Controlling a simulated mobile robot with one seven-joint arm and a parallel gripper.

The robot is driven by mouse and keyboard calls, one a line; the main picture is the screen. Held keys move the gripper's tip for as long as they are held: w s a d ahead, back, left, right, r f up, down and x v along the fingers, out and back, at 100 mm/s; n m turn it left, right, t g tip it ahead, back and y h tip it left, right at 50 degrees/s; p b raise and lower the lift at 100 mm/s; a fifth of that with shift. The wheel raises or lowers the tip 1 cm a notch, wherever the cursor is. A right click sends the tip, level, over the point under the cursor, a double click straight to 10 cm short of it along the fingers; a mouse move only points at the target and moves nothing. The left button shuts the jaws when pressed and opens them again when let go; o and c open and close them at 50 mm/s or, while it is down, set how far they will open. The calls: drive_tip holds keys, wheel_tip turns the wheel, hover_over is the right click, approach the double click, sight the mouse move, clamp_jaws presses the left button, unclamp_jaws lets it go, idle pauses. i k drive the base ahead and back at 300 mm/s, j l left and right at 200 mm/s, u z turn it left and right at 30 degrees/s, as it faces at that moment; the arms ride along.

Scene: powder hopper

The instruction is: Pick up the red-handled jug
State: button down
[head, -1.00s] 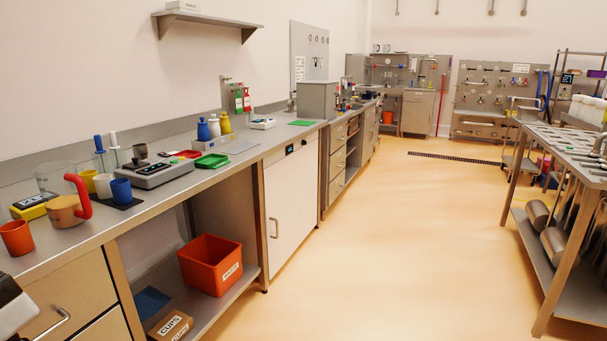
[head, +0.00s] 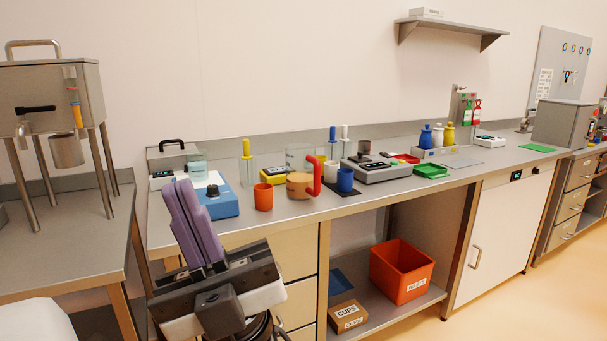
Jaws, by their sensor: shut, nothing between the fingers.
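The red-handled jug (head: 299,186) stands on the counter in the head view, a tan body with a red curved handle (head: 315,176) on its right side. An orange cup (head: 263,197) stands just left of it, and a clear beaker (head: 299,157) is behind it. My gripper (head: 188,190) is in front of the counter, left of the jug and well apart from it. Its purple fingers point up and lie together, shut with nothing between them. The gripper hides part of the counter's front edge.
A blue device (head: 217,200) sits left of the orange cup. A steel hopper (head: 50,95) on legs stands at far left. Floor is free at lower right.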

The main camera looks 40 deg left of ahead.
sight(302, 166)
drive_tip(key=j+z, duration=0.3)
drive_tip(key=j, duration=0.7)
drive_tip(key=j+z, duration=0.3)
drive_tip(key=j, duration=0.75)
